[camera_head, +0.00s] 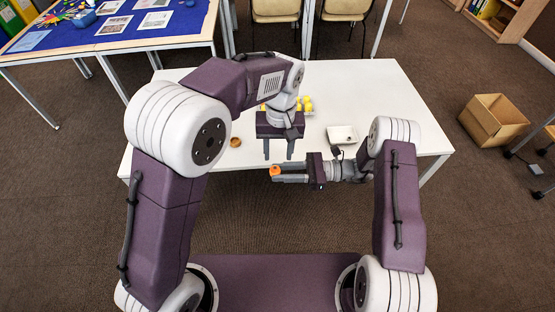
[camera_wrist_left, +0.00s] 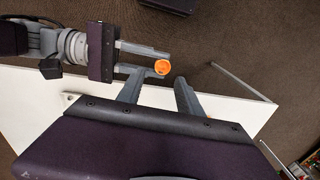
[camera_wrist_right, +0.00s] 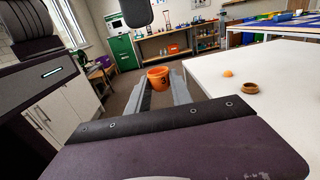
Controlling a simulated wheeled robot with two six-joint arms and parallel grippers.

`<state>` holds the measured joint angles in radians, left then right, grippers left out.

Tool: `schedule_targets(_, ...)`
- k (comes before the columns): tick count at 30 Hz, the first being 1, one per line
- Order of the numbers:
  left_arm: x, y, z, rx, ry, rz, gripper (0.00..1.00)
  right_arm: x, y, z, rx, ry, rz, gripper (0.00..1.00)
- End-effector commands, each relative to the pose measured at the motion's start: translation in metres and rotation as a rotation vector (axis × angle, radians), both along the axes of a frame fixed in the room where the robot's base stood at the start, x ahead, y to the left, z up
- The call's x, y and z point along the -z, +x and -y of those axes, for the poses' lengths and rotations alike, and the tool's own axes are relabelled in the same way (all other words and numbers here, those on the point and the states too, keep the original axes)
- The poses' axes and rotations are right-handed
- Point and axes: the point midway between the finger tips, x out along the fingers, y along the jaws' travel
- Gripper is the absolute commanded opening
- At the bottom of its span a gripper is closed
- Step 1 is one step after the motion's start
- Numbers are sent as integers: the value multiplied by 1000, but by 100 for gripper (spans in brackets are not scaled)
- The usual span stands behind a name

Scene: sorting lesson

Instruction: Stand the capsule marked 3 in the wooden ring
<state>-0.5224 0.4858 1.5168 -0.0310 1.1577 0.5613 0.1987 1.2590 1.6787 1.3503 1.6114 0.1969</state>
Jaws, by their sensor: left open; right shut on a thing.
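My right gripper (camera_head: 278,173) is shut on an orange capsule (camera_head: 274,171) near the table's front edge. In the right wrist view the capsule (camera_wrist_right: 158,78) shows a dark 3 and stands about upright between the fingers. The left wrist view shows its round orange end (camera_wrist_left: 162,67). The wooden ring (camera_head: 235,142) lies on the white table, left of both grippers. It also shows in the right wrist view (camera_wrist_right: 249,88). My left gripper (camera_head: 279,153) is open and empty, pointing toward the front edge, just behind the held capsule.
A small orange object (camera_wrist_right: 228,73) lies near the ring on the table. Yellow pieces (camera_head: 306,104) stand at the back, partly hidden by my left arm. A white tray (camera_head: 342,134) is right of the left gripper. The right part of the table (camera_head: 400,88) is clear.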

Motion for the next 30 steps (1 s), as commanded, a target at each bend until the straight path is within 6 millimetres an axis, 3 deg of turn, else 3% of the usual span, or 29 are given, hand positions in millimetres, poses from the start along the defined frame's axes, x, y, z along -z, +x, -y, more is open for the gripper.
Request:
schedule_targets(3, 29, -1, -2, -1, 3, -5, 43, 0, 0, 0, 0, 0, 0, 3)
schedule_targets(10, 72, -1, -3, -1, 1, -2, 43, 0, 0, 0, 0, 0, 0, 3)
schedule_targets(15, 85, 0, -3, -1, 0, 1, 43, 0, 0, 0, 0, 0, 0, 3)
schedule_targets(23, 86, 0, -3, -1, -1, 1, 43, 0, 0, 0, 0, 0, 0, 3)
schedule_targets(27, 86, 0, -3, -1, -2, 2, 4, 0, 0, 0, 0, 0, 0, 5)
schedule_targets(30, 86, 0, -2, -1, -3, 2, 0, 0, 0, 0, 0, 0, 0, 4)
